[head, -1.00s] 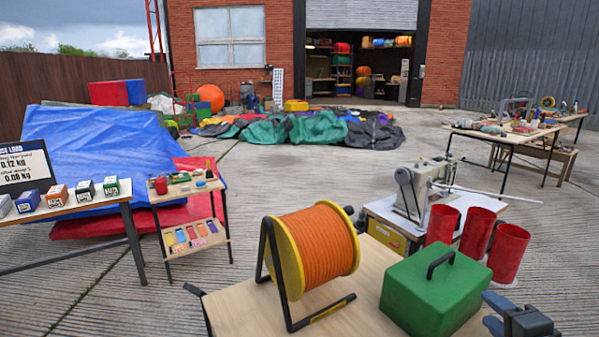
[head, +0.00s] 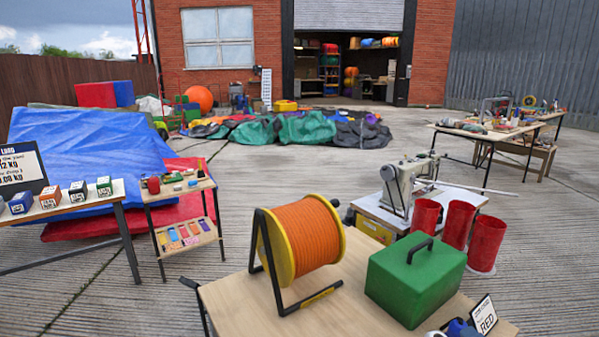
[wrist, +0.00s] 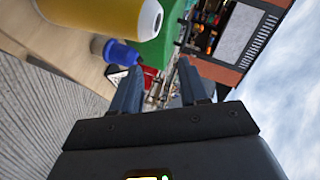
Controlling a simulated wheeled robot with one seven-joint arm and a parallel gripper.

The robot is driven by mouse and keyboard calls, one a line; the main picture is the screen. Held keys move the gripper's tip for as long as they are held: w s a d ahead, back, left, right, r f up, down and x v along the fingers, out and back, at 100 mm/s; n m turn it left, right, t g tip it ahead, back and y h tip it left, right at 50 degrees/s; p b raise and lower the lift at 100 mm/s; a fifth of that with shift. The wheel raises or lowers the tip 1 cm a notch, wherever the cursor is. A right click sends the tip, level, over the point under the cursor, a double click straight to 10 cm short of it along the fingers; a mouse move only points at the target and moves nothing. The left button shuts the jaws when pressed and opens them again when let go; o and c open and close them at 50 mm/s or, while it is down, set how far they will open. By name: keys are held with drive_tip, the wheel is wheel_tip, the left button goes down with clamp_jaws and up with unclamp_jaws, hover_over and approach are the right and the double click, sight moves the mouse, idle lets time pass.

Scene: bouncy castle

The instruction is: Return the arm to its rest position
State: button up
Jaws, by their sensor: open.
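My gripper (wrist: 157,78) shows in the wrist view with its two dark blue-grey fingers spread apart and nothing between them. It points past the bench towards the brick building, and the picture is tilted, with sky at the right. The gripper is not recognisable in the head view, so the arm's full pose is hidden. A blue plug-like piece (wrist: 121,53) lies just beyond the left finger in the wrist view, apart from it. A blue piece (head: 461,328) also shows at the bottom of the head view, partly cut off.
Red tubes (head: 458,224) and a sewing machine (head: 398,185) stand behind. A yellow cylinder (wrist: 100,14) is near the gripper. Open concrete (head: 300,170) lies beyond.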

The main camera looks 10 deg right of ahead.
drive_tip(key=s+a+n+p, duration=0.1)
drive_tip(key=s+a+n, duration=0.35)
drive_tip(key=s, duration=0.35)
drive_tip(key=s+a+n+p, duration=0.1)
drive_tip(key=s+a+n, duration=0.2)
drive_tip(key=s+a, duration=0.35)
drive_tip(key=s+a+r+n+y, duration=0.1)
drive_tip(key=s+a+r+n, duration=0.2)
drive_tip(key=s, duration=0.4)
drive_tip(key=s+a+r+n+y+p, duration=0.1)
drive_tip(key=s+a+r+n, duration=0.3)
drive_tip(key=s, duration=0.4)
wheel_tip(320, 180, up, 2)
drive_tip(key=shift+r+n+t+y, duration=0.1)
drive_tip(key=shift+n+t+y, duration=0.3)
drive_tip(key=shift+n+y, duration=0.3)
drive_tip(key=shift+s, duration=0.1)
